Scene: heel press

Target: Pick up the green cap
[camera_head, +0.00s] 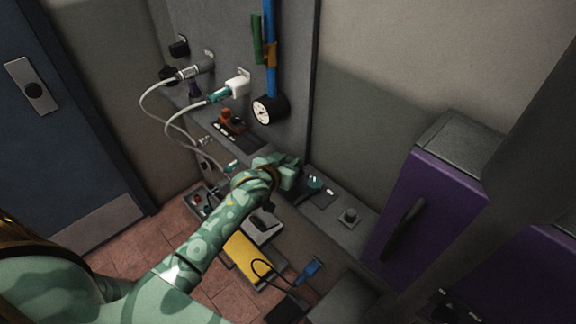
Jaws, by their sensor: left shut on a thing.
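A small teal-green cap (314,183) shows just past the fingers of my left gripper, over a dark plate on the grey ledge. My left gripper (292,174) reaches in from the left and is shut on the cap. The hand hides much of the grip, and I cannot tell whether the cap is clear of the plate. My right gripper is not in view.
An orange-brown fitting (228,118) sits left along the ledge, below cables plugged into the wall panel. A gauge (268,109) hangs on a blue pipe (269,55). A grey knob (350,216) and a purple cabinet (425,205) stand to the right. A yellow case (252,258) lies below.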

